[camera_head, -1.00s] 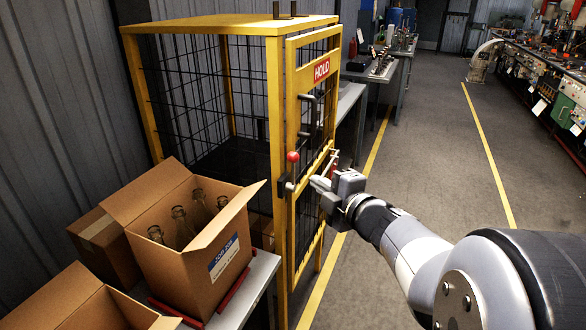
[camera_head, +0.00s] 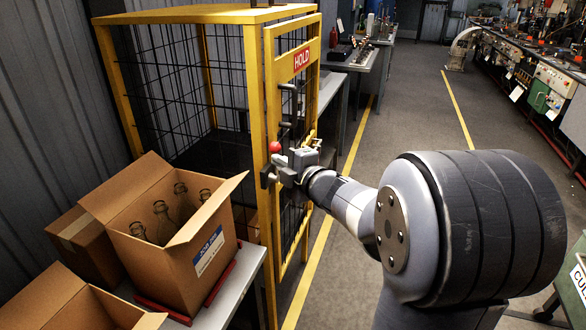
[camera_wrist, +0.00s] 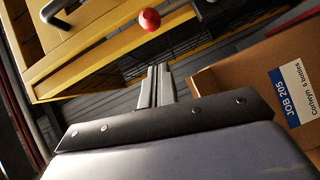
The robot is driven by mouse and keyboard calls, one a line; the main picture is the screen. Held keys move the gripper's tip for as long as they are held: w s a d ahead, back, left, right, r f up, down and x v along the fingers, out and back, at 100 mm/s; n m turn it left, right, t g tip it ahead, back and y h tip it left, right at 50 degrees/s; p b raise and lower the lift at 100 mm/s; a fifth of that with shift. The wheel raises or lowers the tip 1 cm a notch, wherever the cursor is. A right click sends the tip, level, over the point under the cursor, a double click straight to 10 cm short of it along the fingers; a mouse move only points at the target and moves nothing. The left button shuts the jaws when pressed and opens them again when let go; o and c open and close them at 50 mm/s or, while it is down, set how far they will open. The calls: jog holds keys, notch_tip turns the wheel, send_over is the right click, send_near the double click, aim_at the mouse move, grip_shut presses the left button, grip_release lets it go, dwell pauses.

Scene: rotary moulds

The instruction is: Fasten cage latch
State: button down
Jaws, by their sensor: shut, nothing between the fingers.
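The cage (camera_head: 190,15) has a yellow frame and dark wire mesh. Its door (camera_head: 270,95) carries a red HOLD sign (camera_head: 301,60); I cannot tell if the door is fully closed. The latch has a red ball knob (camera_head: 274,147) standing up beside the door's left edge, with a grey part (camera_head: 266,177) below. My gripper (camera_head: 284,166) is shut and empty, just right of and below the knob; contact is unclear. In the wrist view the knob (camera_wrist: 149,20) is beyond the shut fingers (camera_wrist: 155,85), with a visible gap between them in the picture.
An open cardboard box (camera_head: 180,265) of bottles stands on a table left of the door, and also shows in the wrist view (camera_wrist: 235,80). A dark door handle (camera_head: 288,100) is above the latch. Open floor (camera_head: 400,120) lies to the right.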

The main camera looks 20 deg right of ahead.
jog(key=shift+w+d+f+p, duration=0.15)
jog(key=shift+w, duration=0.8)
jog(key=shift+w+d+f+p, duration=0.1)
jog(key=shift+w+d+f, duration=0.05)
jog(key=shift+w, duration=0.75)
jog(key=shift+w+d+f+p, duration=0.15)
jog(key=shift+w, duration=0.8)
jog(key=shift+r+p, duration=0.15)
jog(key=shift+p, duration=0.2)
